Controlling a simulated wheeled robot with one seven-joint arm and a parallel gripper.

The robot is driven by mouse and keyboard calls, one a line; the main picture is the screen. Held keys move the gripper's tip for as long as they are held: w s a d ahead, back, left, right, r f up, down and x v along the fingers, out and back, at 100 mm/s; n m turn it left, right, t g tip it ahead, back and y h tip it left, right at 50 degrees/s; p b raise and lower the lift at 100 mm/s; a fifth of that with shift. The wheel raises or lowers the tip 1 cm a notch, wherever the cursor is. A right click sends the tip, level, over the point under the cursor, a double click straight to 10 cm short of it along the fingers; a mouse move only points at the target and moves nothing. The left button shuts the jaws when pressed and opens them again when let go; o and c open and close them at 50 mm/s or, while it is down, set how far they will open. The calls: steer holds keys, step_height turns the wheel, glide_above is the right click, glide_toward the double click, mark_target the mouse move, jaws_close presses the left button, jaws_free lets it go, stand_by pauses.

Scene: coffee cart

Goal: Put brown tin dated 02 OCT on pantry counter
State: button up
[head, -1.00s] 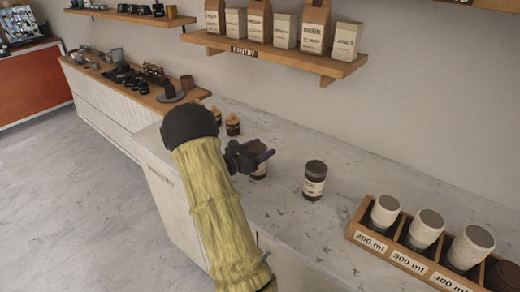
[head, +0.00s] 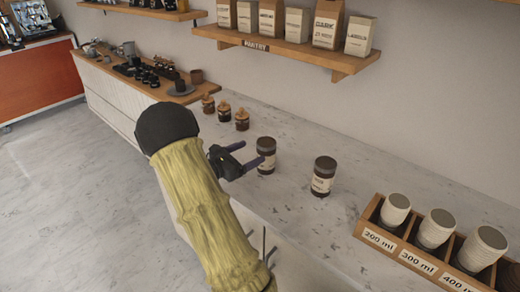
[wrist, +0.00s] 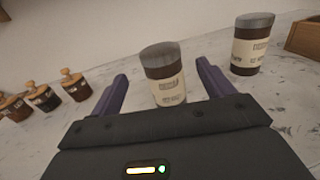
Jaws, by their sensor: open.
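Two brown tins with dark lids and cream labels stand upright on the stone-topped counter (head: 345,235). The left tin (head: 266,155) is right by my gripper (head: 250,155). The right tin (head: 323,176) stands a little apart from it. In the wrist view the left tin (wrist: 163,75) shows beyond and between my open fingers, and the right tin (wrist: 252,45) is outside them to the right. My gripper holds nothing. The label dates are too small and blurred to read, so I cannot tell which tin is dated 02 OCT.
Several small jars with wooden stoppers (head: 224,112) stand at the back left. A wooden box (head: 405,262) with labelled compartments holds pale cups at right. A shelf (head: 290,48) marked PANTRY, with bags, hangs above. Counter between tins and box is clear.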

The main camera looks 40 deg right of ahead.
steer(key=a, duration=0.3)
steer(key=shift+w, duration=0.15)
stand_by(0.6)
steer(key=s+a+f+m+y, duration=0.1)
steer(key=s+y, duration=0.1)
steer(key=s+a+f+m+g+y, duration=0.1)
steer(key=s+a+m+y, duration=0.1)
steer(key=s+a+f+m+g+y, duration=0.1)
steer(key=s+a, duration=0.1)
steer(key=s, duration=0.1)
steer(key=shift+a+f+y, duration=0.1)
steer(key=shift+f+y, duration=0.05)
steer(key=shift+y, duration=0.25)
steer(key=s+a+m+t+y, duration=0.3)
steer(key=a+m+y, duration=0.3)
steer(key=a, duration=0.5)
steer(key=s+a+m+t+y, duration=0.3)
steer(key=a+m+y, duration=0.3)
steer(key=a, duration=0.6)
steer(key=shift+f+m, duration=0.35)
steer(key=shift+m, duration=0.05)
steer(key=shift+a, duration=0.1)
steer(key=shift+c, duration=0.2)
